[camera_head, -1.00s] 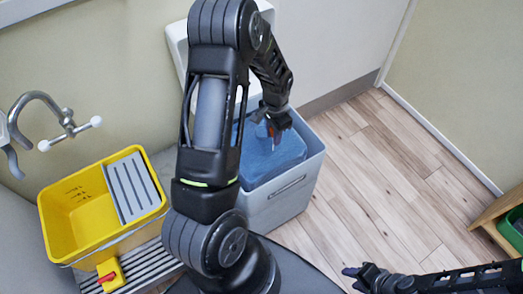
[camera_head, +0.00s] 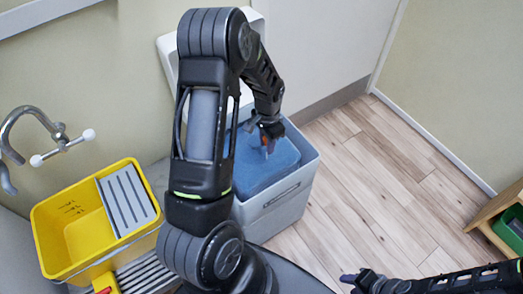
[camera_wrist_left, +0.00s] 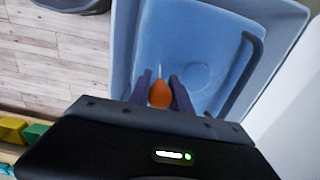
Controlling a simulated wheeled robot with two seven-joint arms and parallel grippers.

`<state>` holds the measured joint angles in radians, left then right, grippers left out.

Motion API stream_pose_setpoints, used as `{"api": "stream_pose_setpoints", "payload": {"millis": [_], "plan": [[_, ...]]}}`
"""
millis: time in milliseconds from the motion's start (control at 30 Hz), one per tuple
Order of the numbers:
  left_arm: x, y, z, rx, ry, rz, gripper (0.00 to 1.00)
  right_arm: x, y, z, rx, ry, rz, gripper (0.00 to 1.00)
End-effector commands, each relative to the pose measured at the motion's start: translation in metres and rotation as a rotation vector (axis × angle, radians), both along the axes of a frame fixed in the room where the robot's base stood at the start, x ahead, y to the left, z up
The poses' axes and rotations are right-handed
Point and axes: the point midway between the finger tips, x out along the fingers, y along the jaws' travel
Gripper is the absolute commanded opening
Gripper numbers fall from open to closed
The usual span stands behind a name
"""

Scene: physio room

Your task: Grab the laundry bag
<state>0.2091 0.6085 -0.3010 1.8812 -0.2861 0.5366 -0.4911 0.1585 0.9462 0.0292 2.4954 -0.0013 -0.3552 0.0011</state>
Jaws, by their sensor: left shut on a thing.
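The blue laundry bag (camera_head: 258,172) sits inside a grey-blue bin (camera_head: 295,200). In the left wrist view the pale blue bag (camera_wrist_left: 200,65) fills the bin below the fingers. My left gripper (camera_head: 266,145) is over the bag's top. In the left wrist view my left gripper's (camera_wrist_left: 168,92) two dark fingers close on an orange, rounded piece (camera_wrist_left: 160,94) with a thin pale line above it. The piece seems to belong to the bag; how it joins is unclear. My right gripper (camera_head: 354,280) is low over the floor, apart from the bin; its jaw gap is not clear.
A yellow bucket (camera_head: 88,262) with a grey grid stands at the left, below a wall tap (camera_head: 60,142). A white basin is behind my left arm. A wooden shelf with a green box (camera_head: 510,232) is at the right edge. The wood floor (camera_head: 385,170) between is clear.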

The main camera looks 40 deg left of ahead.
Motion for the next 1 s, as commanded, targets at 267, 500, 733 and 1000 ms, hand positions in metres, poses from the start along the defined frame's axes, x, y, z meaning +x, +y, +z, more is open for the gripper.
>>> {"api": "stream_pose_setpoints", "payload": {"millis": [267,500,733,1000], "plan": [[0.003,0.001,0.009,0.002,-0.007,0.001,0.0,0.0,0.0,-0.001,0.0,0.0,0.0,0.36],[0.003,0.0,0.033,0.002,-0.009,0.0,0.0,0.0,0.0,-0.002,0.0,0.0,0.0,0.36],[0.003,0.001,0.074,0.002,-0.011,-0.001,0.0,0.0,0.0,-0.003,0.0,0.0,0.0,0.36],[0.003,0.0,0.127,0.002,-0.011,-0.001,0.0,0.0,0.0,-0.005,0.0,0.0,0.0,0.36]]}}
